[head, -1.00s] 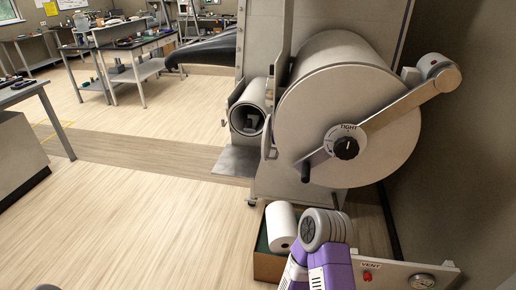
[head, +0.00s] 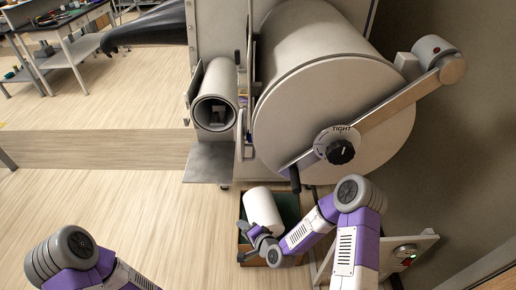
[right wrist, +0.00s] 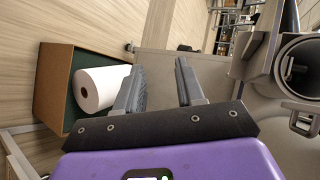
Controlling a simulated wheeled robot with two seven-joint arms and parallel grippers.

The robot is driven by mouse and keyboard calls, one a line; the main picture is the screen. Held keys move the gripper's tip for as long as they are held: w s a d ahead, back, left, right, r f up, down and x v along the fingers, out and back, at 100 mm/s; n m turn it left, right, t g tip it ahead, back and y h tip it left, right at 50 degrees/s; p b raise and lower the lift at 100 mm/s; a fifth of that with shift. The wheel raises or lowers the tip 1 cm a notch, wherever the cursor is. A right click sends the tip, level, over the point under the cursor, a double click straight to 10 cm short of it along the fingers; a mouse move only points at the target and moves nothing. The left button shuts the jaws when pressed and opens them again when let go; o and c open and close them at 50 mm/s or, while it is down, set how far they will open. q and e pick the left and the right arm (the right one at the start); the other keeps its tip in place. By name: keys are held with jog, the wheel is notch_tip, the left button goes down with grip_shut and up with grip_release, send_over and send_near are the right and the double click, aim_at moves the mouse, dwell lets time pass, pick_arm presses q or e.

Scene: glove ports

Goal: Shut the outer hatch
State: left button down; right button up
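The large round hatch disc (head: 375,133) is at the front of the big cylinder (head: 317,45) and looks in line with it. It carries a black knob (head: 341,152) marked TIGHT and a diagonal bar (head: 392,107) with a dark handle (head: 295,179). To its left, a small tube (head: 212,115) has an open mouth with a grey item inside; it also shows in the right wrist view (right wrist: 299,62). My right gripper (head: 256,236) is low beside the white roll, below the tube. Its fingers (right wrist: 162,82) are apart and empty. My left arm shows at bottom left, its gripper out of view.
A white roll (head: 263,209) lies in an open box (head: 243,249) under the cylinder. A flat shelf (head: 209,162) juts out below the tube. A panel with a red button (head: 405,263) is at lower right, near the wall.

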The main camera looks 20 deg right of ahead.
jog(key=w+d+r+m+t+h+p, duration=0.1)
jog(key=w+d+r+m+t, duration=0.25)
jog(key=r, duration=0.25)
jog(key=w+d+r+m+t+h+p, duration=0.1)
jog(key=w+d+r+m+t+h, duration=0.1)
jog(key=r+m+t, duration=0.3)
jog(key=w+d+r+m+t+h+p, duration=0.1)
jog(key=w+d+r+m, duration=0.15)
jog(key=r, duration=0.55)
jog(key=x, duration=0.7)
jog(key=shift+w+d+f, duration=0.2)
jog(key=shift+w+d, duration=0.15)
jog(key=shift+c, duration=0.2)
grip_shut()
